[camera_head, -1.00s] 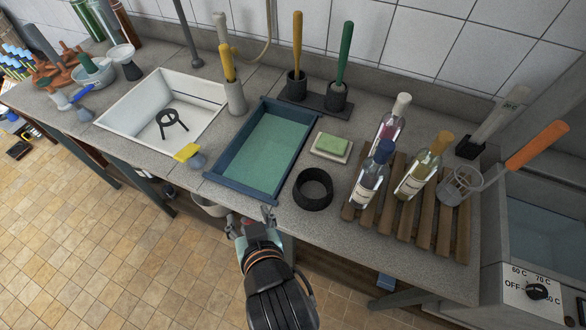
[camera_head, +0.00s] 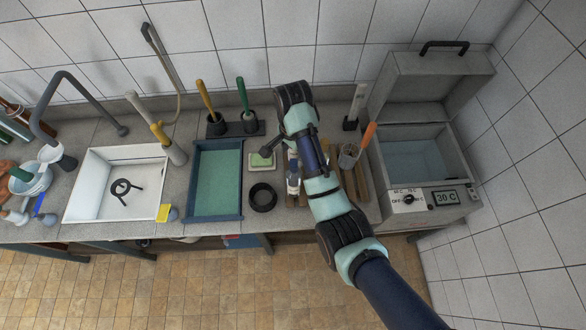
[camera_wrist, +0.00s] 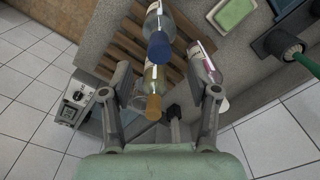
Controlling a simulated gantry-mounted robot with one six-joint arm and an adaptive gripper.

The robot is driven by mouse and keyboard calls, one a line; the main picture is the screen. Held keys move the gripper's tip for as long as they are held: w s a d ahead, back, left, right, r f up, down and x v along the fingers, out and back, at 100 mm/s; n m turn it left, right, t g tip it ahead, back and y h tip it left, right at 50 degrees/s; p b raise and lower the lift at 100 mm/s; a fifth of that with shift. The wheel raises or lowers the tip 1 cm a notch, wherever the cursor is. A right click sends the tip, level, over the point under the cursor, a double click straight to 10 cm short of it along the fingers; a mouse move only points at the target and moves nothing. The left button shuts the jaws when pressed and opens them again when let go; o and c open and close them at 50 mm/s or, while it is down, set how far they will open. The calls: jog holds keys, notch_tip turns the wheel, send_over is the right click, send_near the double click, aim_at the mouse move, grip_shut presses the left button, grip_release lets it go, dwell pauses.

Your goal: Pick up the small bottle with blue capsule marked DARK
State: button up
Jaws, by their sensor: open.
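The small bottle with the blue capsule (camera_wrist: 160,46) shows at the top middle of the wrist view. Its pale label shows, but I cannot read the word on it. A bottle with a yellow-orange capsule (camera_wrist: 153,106) stands next to it, lower in the picture. A bottle with a whitish capsule (camera_wrist: 222,104) is at the right, partly behind a finger. My gripper (camera_wrist: 168,80) is open and empty above the bottles, its fingers spread to either side of the yellow-capped one. In the head view my arm hides most of the bottles.
The bottles stand on a slatted wooden rack (camera_wrist: 128,42). A green sponge (camera_head: 262,161), a black ring (camera_head: 263,197) and a blue tray (camera_head: 241,201) lie left of it.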

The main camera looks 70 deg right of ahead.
aim_at(294, 165)
jog(key=shift+f, duration=1.45)
jog(key=shift+s+d+f, duration=0.1)
jog(key=shift+f, duration=1.2)
jog(key=shift+s+d+f, duration=0.1)
jog(key=shift+f, duration=1.2)
grip_shut()
jog(key=shift+r, duration=0.1)
